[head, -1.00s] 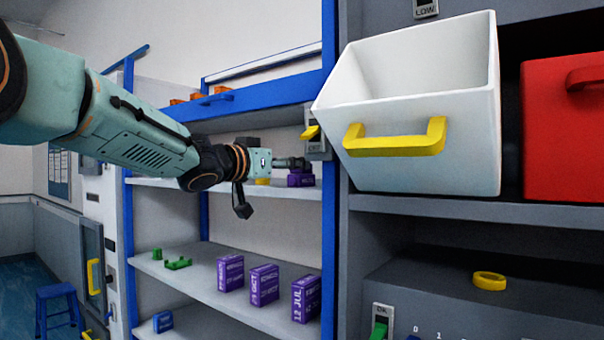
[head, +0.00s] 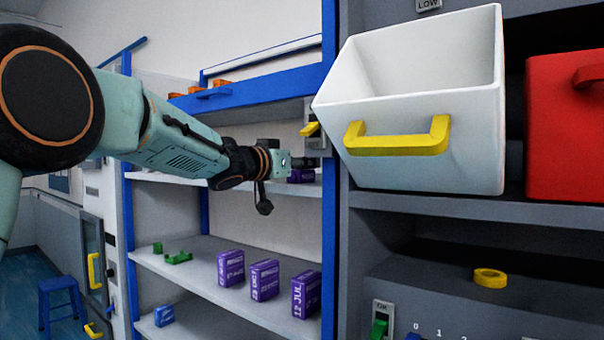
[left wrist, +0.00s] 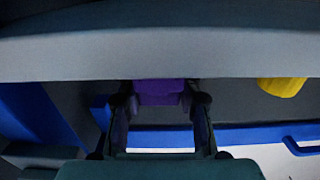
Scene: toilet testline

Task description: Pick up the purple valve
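A purple thing (head: 300,177) sits on the upper shelf of the blue rack, partly hidden by my left gripper. Its shape is too small to tell whether it is a valve. My left gripper (head: 308,163) is right at it, just above it in the head view. In the left wrist view a purple thing (left wrist: 160,91) shows between the tips of my left gripper (left wrist: 160,104). The fingers are spread, with what looks like a narrow gap on each side. My right gripper is not in view.
A grey shelf edge (left wrist: 160,48) crosses the left wrist view, with a yellow thing (left wrist: 283,87) at right. Purple boxes (head: 265,279) and green parts (head: 178,257) are on the lower shelf. A white bin (head: 420,100) and red bin (head: 566,130) stand at right.

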